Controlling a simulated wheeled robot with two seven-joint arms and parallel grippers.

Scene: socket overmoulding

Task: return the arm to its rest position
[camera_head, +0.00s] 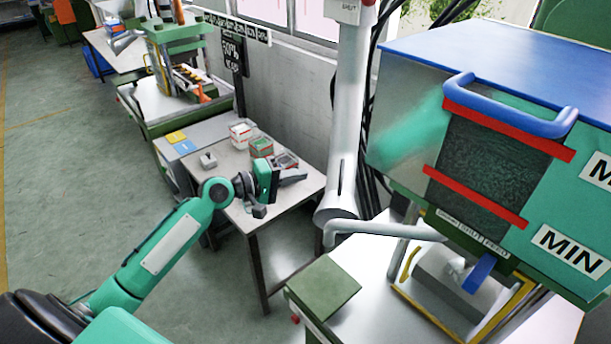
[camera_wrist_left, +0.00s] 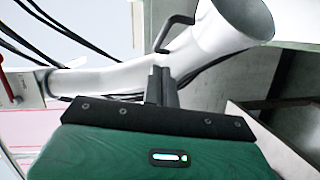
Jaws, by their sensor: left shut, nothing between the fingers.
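My left arm (camera_head: 165,245) reaches in from the lower left of the head view. Its gripper (camera_head: 298,176) points to the right, in front of the small grey table (camera_head: 225,160) and near its right edge in the picture. In the left wrist view the fingers (camera_wrist_left: 163,82) are together with nothing between them, against a pale pipe behind. My right gripper is in neither view.
A large green machine with a blue top (camera_head: 490,60) fills the right. A white pipe (camera_head: 348,110) hangs beside it, close to the gripper. Small boxes (camera_head: 242,133) stand on the table. Open floor (camera_head: 70,170) lies to the left.

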